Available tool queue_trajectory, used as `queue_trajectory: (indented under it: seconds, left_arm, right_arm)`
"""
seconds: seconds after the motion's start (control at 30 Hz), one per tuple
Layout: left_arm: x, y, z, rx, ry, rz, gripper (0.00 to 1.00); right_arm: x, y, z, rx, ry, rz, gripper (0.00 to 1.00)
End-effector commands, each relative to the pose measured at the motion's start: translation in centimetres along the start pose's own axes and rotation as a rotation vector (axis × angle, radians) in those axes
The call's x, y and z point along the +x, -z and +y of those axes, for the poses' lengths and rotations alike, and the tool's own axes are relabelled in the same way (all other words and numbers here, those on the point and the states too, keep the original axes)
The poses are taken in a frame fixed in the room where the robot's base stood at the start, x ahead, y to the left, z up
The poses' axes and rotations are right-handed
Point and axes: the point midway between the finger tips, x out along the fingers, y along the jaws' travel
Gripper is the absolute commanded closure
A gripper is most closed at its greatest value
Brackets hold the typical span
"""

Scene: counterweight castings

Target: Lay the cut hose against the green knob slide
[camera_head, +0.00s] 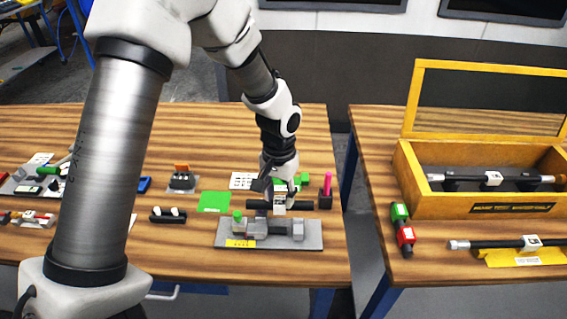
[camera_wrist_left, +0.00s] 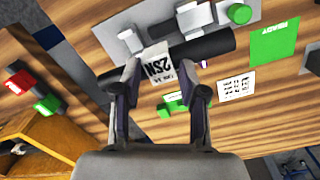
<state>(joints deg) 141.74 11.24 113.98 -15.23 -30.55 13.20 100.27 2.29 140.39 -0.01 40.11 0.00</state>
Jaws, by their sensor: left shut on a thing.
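The cut hose is a short black tube (camera_head: 300,205) with a white tag; it also shows in the left wrist view (camera_wrist_left: 215,44), its tag reading 2SN. My left gripper (camera_head: 279,196) is shut on the hose near its tag, fingers pointing down. The hose lies crosswise just behind the green knob slide, a grey plate (camera_head: 310,241) with grey blocks, a yellow label and a green knob (camera_head: 237,214). The knob also shows in the left wrist view (camera_wrist_left: 240,13). Whether hose and slide touch I cannot tell. My right gripper is not in view.
A green READY card (camera_head: 213,202) lies left of the hose. A pink peg in a black block (camera_head: 327,190) stands to its right. Green pieces and a white card lie behind. The right table holds a yellow box (camera_head: 480,206) and another tagged hose (camera_head: 495,244), beyond a gap.

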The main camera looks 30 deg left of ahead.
Motion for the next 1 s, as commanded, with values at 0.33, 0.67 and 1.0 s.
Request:
queue_trajectory:
  seconds: [0.33,0.67,1.0]
  left_arm:
    - [0.1,-1.1,0.3,0.002,-0.001,-0.003,1.0]
    - [1.4,-1.1,0.2,-0.006,-0.001,-0.004,1.0]
    - [5.2,-0.9,0.2,-0.006,-0.001,-0.004,1.0]
  right_arm:
    - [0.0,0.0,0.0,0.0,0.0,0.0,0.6]
    - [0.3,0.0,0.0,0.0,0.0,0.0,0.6]
    - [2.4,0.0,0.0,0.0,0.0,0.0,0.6]
